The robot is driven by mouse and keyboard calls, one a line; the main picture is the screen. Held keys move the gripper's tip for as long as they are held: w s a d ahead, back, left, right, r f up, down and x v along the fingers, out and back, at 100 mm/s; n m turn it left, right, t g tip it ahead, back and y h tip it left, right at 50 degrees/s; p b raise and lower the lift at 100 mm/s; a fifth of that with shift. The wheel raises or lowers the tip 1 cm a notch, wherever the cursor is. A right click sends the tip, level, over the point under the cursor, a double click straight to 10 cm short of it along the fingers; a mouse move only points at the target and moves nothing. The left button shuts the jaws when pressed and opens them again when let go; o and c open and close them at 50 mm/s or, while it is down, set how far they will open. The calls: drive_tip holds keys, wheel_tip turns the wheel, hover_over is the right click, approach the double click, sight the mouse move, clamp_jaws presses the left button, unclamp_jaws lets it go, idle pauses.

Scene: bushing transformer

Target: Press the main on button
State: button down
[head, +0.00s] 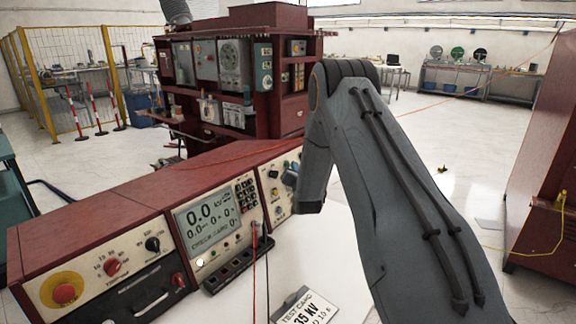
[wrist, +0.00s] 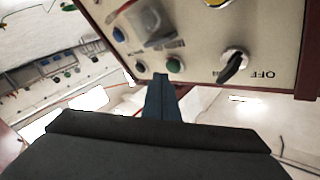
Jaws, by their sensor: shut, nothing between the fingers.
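A green push button (wrist: 174,65) sits on the cream control panel (wrist: 197,66) in the wrist view; its label is too blurred to read, so I cannot tell whether it is the main on button. My gripper (wrist: 163,78) is shut and empty, with its narrow blue-grey tip just below the green button in the picture. I cannot tell whether the tip touches the panel. In the head view my arm hides part of the right end of the red console (head: 133,188).
A black rotary switch (wrist: 233,65) marked OFF, a blue button (wrist: 118,34) and a yellow one (wrist: 215,3) are close by. The console also carries a display (head: 207,215) and a red emergency button (head: 64,293). A card (head: 305,308) lies in front.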

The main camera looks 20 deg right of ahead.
idle(0.3)
drive_tip(key=shift+s+d+r+p, duration=0.2)
drive_tip(key=shift+s+d+p, duration=0.2)
drive_tip(key=shift+s, duration=0.3)
drive_tip(key=shift+s+d+r+p, duration=0.15)
drive_tip(key=shift+s+d+p, duration=0.2)
drive_tip(key=shift+s+d, duration=0.25)
drive_tip(key=shift+s+d+r+p, duration=0.2)
drive_tip(key=shift+s+d+p, duration=0.15)
drive_tip(key=shift+s, duration=0.4)
